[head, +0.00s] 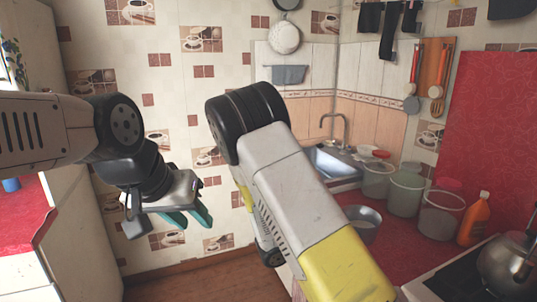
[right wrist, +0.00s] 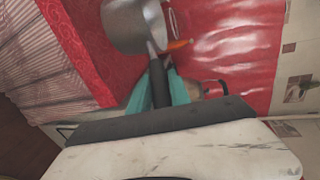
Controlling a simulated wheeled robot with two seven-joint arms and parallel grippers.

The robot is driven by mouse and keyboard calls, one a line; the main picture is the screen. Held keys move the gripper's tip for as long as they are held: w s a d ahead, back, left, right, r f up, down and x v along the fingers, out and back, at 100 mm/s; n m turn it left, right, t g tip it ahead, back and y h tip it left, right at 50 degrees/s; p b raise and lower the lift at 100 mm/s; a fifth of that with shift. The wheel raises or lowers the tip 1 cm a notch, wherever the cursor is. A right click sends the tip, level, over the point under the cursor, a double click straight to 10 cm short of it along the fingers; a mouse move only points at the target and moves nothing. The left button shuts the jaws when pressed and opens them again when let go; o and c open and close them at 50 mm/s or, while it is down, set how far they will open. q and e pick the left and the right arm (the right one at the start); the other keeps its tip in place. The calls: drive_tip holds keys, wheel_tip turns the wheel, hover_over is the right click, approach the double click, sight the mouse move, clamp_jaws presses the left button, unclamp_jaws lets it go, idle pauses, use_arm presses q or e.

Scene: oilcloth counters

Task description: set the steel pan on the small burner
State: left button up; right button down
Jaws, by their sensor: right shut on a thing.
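The steel pan (right wrist: 133,22) is a grey metal pan with a dark handle (right wrist: 158,84). In the right wrist view my right gripper (right wrist: 158,72) is shut on that handle, one teal finger on each side. In the head view the pan (head: 364,226) shows over the red counter, partly behind my right arm; the right gripper is hidden there. I cannot tell whether the pan touches the counter. The stove (head: 425,290) is at the bottom right edge; the small burner cannot be made out. My left gripper (head: 188,216) is open and empty, in the air at left.
A kettle (head: 508,262) stands on the stove. An orange bottle (head: 474,220) and several clear containers (head: 441,214) stand on the red counter (head: 412,258) behind the pan. A sink (head: 333,163) is at the back. Bare floor (head: 185,278) shows below my left gripper.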

drive_tip(key=w+a+f+n+t+y, duration=0.3)
drive_tip(key=w+a+n+t+y, duration=0.2)
drive_tip(key=a+n+t+y, duration=0.1)
drive_tip(key=shift+w+a+f+n+t+y, duration=0.25)
drive_tip(key=shift+w+a+n+t+y, duration=0.1)
drive_tip(key=shift+a+n+t, duration=0.45)
drive_tip(key=shift+d, duration=0.1)
